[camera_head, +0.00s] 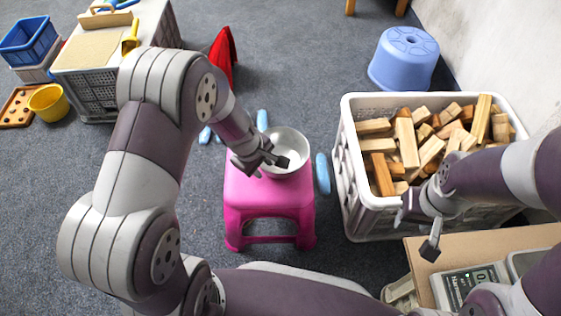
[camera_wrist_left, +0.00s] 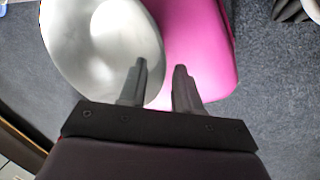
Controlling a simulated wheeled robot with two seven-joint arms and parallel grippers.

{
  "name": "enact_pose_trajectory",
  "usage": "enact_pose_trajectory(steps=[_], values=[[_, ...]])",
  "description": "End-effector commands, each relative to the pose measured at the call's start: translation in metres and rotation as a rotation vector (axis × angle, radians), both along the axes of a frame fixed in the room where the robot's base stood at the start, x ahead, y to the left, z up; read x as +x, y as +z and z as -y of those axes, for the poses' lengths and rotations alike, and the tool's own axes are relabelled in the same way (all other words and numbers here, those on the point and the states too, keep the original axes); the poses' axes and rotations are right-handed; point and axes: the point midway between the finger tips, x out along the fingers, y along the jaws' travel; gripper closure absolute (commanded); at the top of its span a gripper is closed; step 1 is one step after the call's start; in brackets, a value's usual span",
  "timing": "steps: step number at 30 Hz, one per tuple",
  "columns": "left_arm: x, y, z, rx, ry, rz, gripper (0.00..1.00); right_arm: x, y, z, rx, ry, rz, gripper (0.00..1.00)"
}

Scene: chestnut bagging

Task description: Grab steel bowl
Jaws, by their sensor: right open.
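The steel bowl (camera_head: 292,146) is silver and round and sits upright on a pink stool (camera_head: 268,199). My left gripper (camera_head: 268,165) is at the bowl's near left rim. In the left wrist view, my left gripper (camera_wrist_left: 160,68) has its fingers apart, one over the inside of the bowl (camera_wrist_left: 100,45) and the other outside it over the pink stool (camera_wrist_left: 200,45). The rim lies between them with a visible gap. My right gripper (camera_head: 418,230) is open and empty in front of the crate of wooden blocks.
The white crate (camera_head: 348,178) of wooden blocks stands right of the stool. A scale (camera_head: 470,286) is on a tan surface at lower right. A blue stool (camera_head: 405,60) is at the back. A yellow bucket (camera_head: 48,102) and blue basket (camera_head: 27,42) are at left.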

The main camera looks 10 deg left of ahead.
Motion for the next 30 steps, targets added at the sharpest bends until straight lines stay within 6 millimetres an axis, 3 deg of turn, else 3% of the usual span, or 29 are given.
enact_pose_trajectory(steps=[1, 3, 10, 11, 13, 14, 24, 30], values=[[0.004, -0.020, 0.003, 0.001, -0.002, -0.002, 0.67, 0.000, -0.019, 0.000, 0.000, 0.000, -0.001, 0.57], [0.006, -0.031, 0.005, 0.001, -0.002, -0.002, 0.67, 0.000, -0.027, 0.000, 0.000, 0.000, -0.001, 0.57], [0.008, -0.029, 0.005, 0.001, -0.001, -0.001, 0.67, 0.000, -0.024, 0.000, 0.000, 0.000, 0.000, 0.57], [0.008, -0.029, 0.005, 0.001, -0.001, -0.001, 0.74, 0.000, -0.024, 0.000, 0.000, 0.000, -0.001, 0.57], [0.008, -0.029, 0.005, 0.000, -0.002, -0.001, 0.96, 0.000, -0.024, 0.000, 0.000, 0.000, 0.000, 0.57], [0.008, -0.029, 0.005, 0.000, -0.002, -0.001, 1.00, 0.000, -0.024, 0.000, 0.000, 0.000, 0.000, 0.57], [0.008, -0.027, 0.005, 0.000, -0.002, -0.001, 1.00, 0.000, -0.022, 0.000, 0.000, 0.000, -0.001, 0.57], [0.008, -0.003, 0.005, 0.000, -0.002, -0.001, 1.00, 0.000, 0.000, 0.000, 0.000, 0.000, -0.001, 0.57]])
